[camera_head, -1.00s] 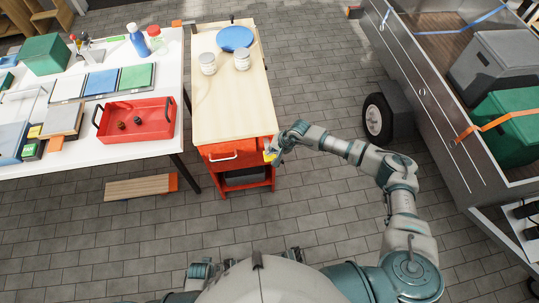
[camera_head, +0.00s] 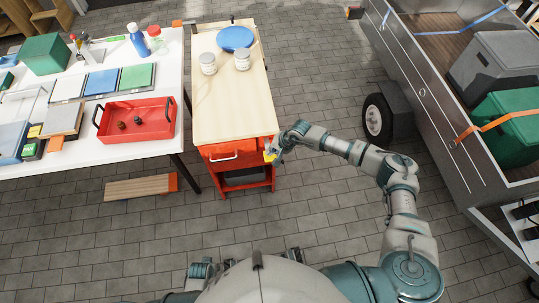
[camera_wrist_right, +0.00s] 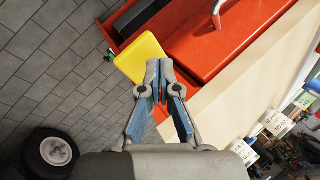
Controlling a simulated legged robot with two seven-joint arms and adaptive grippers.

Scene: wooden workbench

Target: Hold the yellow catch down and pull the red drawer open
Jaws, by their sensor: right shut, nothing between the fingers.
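The red drawer (camera_head: 222,157), with a pale bar handle (camera_head: 223,156), sits in the front of the red workbench cart and looks closed. In the right wrist view the red drawer front (camera_wrist_right: 200,40) and its handle (camera_wrist_right: 222,16) lie beyond the fingers. The yellow catch (camera_head: 268,157) is at the drawer's right end; it shows as a flat yellow plate (camera_wrist_right: 143,60) in the right wrist view. My right gripper (camera_wrist_right: 160,65) is shut and empty, its tips beside or over the catch's edge; I cannot tell whether they touch. My left gripper is not clearly visible.
The wooden top (camera_head: 225,100) of the cart holds two white jars (camera_head: 208,64) and a blue plate (camera_head: 235,38). A white table (camera_head: 60,100) with a red tray (camera_head: 135,121) stands left. A wheeled trailer (camera_head: 430,90) is right. The floor in front is clear.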

